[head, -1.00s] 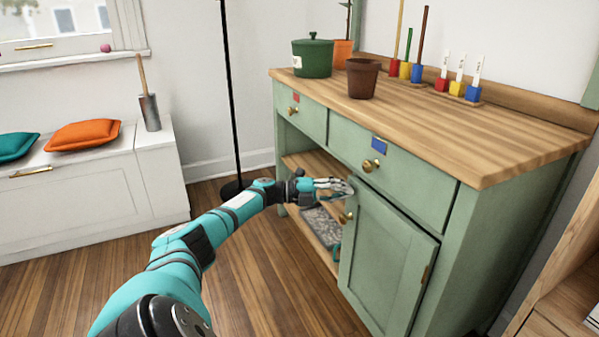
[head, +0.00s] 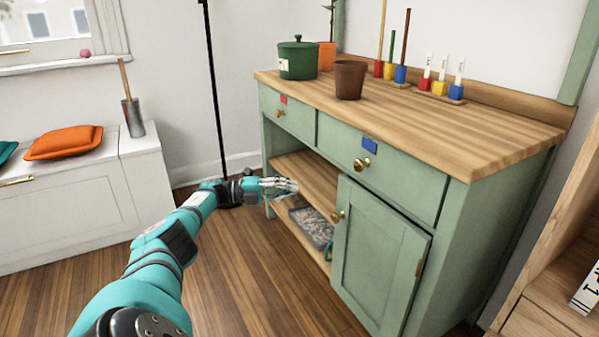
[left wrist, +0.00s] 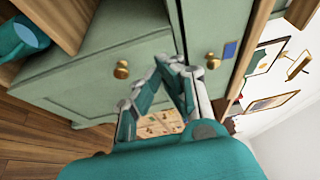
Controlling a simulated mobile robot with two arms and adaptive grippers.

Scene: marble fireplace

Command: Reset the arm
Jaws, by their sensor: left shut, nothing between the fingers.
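My left arm comes in from the lower left of the head view. Its gripper (head: 292,187) is in front of the open shelves of the green cabinet (head: 490,230), left of the cabinet door (head: 378,260) and its brass knob (head: 338,216). The gripper is shut and empty, apart from the knob. In the left wrist view the fingers (left wrist: 176,62) come together at the tips, with the door knob (left wrist: 122,69) to their left and a drawer knob (left wrist: 212,60) to their right. My right gripper is not in view.
A green pot (head: 298,60) and a brown pot (head: 350,80) stand on the cabinet top. A black pole (head: 213,90) rises behind my arm. A white bench (head: 70,210) is at left. A teal object (left wrist: 20,38) shows on a shelf. Wooden floor is clear.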

